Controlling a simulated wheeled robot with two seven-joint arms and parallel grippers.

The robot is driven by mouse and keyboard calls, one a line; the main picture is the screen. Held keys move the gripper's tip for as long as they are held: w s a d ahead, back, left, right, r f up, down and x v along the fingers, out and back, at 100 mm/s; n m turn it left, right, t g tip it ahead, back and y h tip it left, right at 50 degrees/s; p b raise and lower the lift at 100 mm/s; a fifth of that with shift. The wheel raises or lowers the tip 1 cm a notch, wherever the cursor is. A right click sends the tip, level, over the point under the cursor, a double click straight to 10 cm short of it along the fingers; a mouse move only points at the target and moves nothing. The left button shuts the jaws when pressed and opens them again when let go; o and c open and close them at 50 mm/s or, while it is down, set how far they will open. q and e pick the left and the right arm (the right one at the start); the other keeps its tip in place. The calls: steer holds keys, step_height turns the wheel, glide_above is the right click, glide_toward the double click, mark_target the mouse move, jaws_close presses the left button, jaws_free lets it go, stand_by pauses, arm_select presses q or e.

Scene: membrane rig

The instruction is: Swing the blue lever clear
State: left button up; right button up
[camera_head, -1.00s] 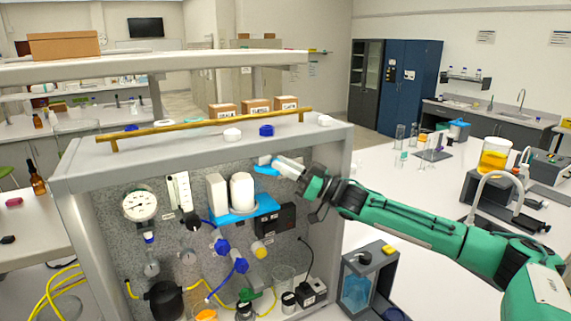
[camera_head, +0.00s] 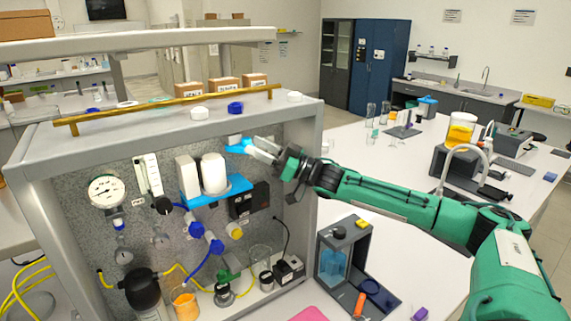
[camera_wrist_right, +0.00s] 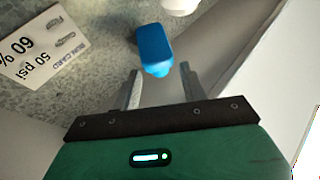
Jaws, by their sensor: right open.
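The blue lever (camera_head: 238,147) sticks out from the rig's speckled back panel, near the top right inside the grey frame. My right gripper (camera_head: 256,149) is at its right end in the head view, with the fingers close to it. In the right wrist view the blue lever (camera_wrist_right: 153,48) lies just beyond the fingertips of my right gripper (camera_wrist_right: 158,72), roughly in line with the gap. The jaws are open with nothing between them. Whether a finger touches the lever cannot be told. My left gripper is not in view.
The rig's grey frame (camera_head: 310,165) stands right of the lever, with my right forearm reaching past it. A blue shelf (camera_head: 215,190) with white housings sits below left of the lever. A printed label (camera_wrist_right: 42,45) is on the panel.

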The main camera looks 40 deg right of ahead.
steer(key=b+v, duration=0.7)
steer(key=v, duration=0.5)
steer(key=shift+f, duration=0.35)
steer(key=shift+d, duration=0.1)
